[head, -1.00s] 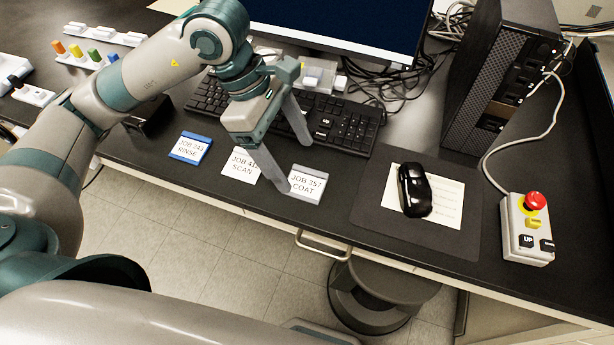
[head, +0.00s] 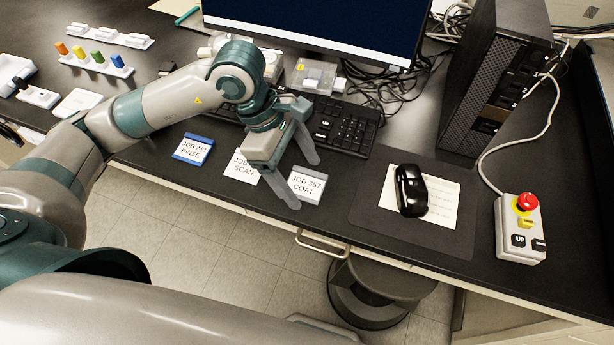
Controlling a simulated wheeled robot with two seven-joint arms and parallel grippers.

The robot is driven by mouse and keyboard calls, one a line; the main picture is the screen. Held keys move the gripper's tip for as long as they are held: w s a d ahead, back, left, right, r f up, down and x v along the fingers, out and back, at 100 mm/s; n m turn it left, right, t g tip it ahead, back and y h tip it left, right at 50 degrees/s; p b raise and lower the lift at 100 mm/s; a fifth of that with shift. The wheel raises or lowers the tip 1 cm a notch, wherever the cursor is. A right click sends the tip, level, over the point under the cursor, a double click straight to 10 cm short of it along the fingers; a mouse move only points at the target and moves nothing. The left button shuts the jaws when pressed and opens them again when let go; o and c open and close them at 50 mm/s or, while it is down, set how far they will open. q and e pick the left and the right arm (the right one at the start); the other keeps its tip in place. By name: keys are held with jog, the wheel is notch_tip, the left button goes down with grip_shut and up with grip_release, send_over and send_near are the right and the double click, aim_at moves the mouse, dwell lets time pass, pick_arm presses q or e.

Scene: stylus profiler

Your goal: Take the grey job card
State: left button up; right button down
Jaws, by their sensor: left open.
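The grey job card (head: 309,186), printed JOB 357 COAT with a grey border, lies flat near the front edge of the black bench. My left gripper (head: 306,184) is open, its two fingers reaching down at the card. One fingertip is at the card's lower left and the other is at its upper edge in the picture. I cannot tell how far above the card they are, and nothing is between them that I can see held. My right gripper is not in view.
A SCAN card (head: 241,168), partly hidden by my gripper, and a blue-edged RINSE card (head: 193,149) lie to the left. The keyboard (head: 345,128) is behind. A dark mat (head: 375,215) with a mouse (head: 411,190) is to the right, then a red-button control box (head: 520,240).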

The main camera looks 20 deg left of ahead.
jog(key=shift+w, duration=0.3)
pick_arm(q)
jog(key=shift+c, duration=0.6)
jog(key=c, duration=1)
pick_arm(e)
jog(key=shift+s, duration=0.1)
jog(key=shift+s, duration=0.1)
pick_arm(q)
jog(key=shift+r, duration=0.15)
